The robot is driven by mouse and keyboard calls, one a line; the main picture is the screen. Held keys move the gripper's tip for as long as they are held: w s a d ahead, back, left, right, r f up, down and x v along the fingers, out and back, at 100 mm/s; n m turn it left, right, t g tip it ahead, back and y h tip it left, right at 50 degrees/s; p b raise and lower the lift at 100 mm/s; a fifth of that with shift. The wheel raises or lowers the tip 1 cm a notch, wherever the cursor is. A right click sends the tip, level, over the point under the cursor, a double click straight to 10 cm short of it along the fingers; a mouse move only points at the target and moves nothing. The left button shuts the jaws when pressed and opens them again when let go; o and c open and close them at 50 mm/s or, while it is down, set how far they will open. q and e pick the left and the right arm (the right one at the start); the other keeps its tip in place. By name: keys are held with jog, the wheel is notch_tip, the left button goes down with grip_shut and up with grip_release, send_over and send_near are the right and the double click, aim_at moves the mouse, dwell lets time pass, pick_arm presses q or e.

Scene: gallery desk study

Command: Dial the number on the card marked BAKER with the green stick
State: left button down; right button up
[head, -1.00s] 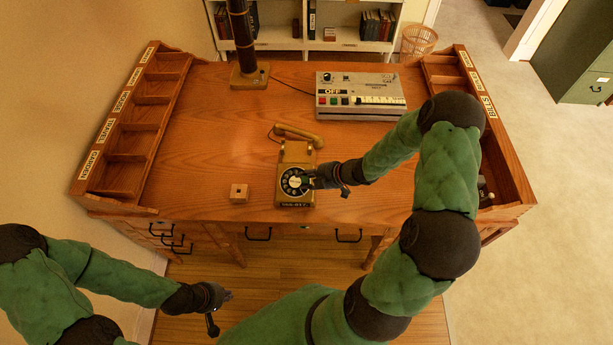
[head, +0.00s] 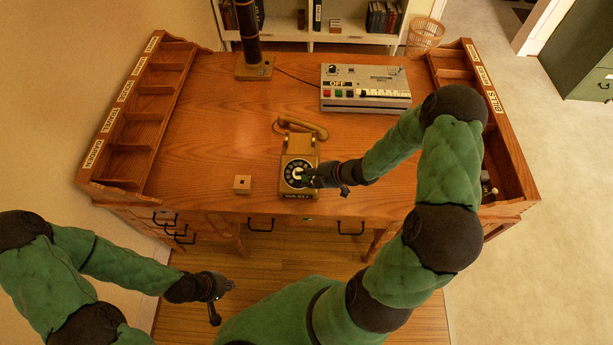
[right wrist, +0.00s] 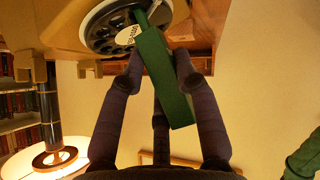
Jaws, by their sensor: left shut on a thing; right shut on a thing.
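The brass-coloured telephone (head: 298,165) stands near the front middle of the desk, its round black dial (head: 292,173) facing up. My right gripper (head: 312,178) is over the dial's right side. In the right wrist view my right gripper (right wrist: 159,62) is shut on the green stick (right wrist: 166,80). The stick's far end reaches the dial (right wrist: 112,28); I cannot tell whether it sits in a finger hole. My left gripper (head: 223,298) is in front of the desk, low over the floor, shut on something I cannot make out. I see no card that reads BAKER.
The handset (head: 302,127) lies at the telephone's back. A small wooden block (head: 242,184) is left of the telephone. A grey machine marked OFF (head: 366,88) and a dark post (head: 251,40) stand behind. Labelled pigeonholes (head: 130,125) line both sides. The desk's left middle is clear.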

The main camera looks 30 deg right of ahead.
aim_at(306, 176)
dwell(0.3)
jog(key=shift+s+a+r+p, duration=0.15)
jog(key=shift+s+r+p, duration=0.1)
jog(key=shift+r+p, duration=0.35)
jog(key=shift+s+a+r+p, duration=0.15)
jog(key=shift+s+r+p, duration=0.1)
jog(key=shift+r+p, duration=0.3)
jog(key=shift+s+a+r+p, duration=0.15)
jog(key=shift+s+r+p, duration=0.2)
jog(key=shift+r, duration=0.4)
jog(key=shift+w, duration=0.1)
notch_tip(306, 176, up, 6)
jog(key=p, duration=0.5)
jog(key=shift+p, duration=0.4)
jog(key=shift+f, duration=0.1)
jog(key=shift+w, duration=0.1)
